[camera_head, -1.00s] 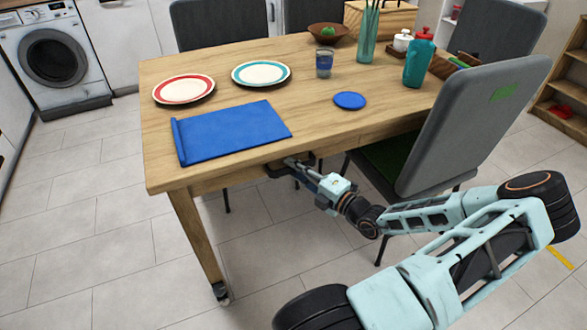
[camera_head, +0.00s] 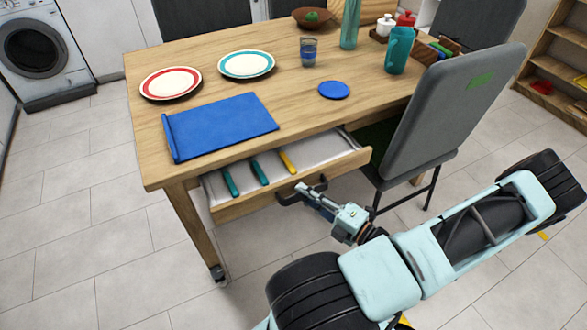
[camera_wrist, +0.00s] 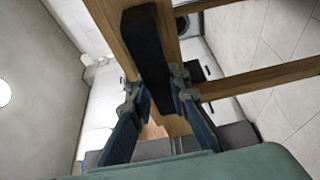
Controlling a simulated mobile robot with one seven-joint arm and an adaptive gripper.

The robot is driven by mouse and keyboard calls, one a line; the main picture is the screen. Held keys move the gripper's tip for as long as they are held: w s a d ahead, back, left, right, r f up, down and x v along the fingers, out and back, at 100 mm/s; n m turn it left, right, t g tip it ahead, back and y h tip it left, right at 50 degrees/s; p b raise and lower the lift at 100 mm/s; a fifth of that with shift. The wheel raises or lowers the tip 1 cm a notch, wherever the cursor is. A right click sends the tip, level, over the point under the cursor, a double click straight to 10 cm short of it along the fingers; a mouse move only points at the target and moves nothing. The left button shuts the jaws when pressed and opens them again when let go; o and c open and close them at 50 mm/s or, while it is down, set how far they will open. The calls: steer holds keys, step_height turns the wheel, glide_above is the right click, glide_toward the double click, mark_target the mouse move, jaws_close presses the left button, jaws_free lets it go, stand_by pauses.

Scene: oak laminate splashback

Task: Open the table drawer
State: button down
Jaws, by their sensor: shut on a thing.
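The table drawer (camera_head: 325,174) is pulled out from under the front edge of the wooden table (camera_head: 225,91). Its inside shows, with two teal-handled utensils (camera_head: 259,172) and one yellow-handled utensil (camera_head: 287,161) lying in it. The dark drawer handle (camera_head: 287,199) sits at the middle of the drawer front. My gripper (camera_head: 308,191) is shut on this handle, in front of the drawer. In the wrist view the handle (camera_wrist: 147,50) stands as a dark bar against the wood, with the fingers (camera_wrist: 158,88) at its lower end.
On the table are a blue mat (camera_head: 222,127), two plates (camera_head: 170,82), a blue disc (camera_head: 334,90), a glass and a teal bottle (camera_head: 398,50). Floor in front is clear.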

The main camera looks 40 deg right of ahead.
steer(key=s+a, duration=0.2)
steer(key=s, duration=0.8)
steer(key=shift+s+a+p, duration=0.35)
steer(key=shift+p, duration=0.05)
steer(key=c, duration=1.8)
jaws_free()
steer(key=shift+s, duration=0.1)
steer(key=s+d, duration=0.2)
steer(key=s, duration=0.9)
steer(key=shift+s, duration=0.35)
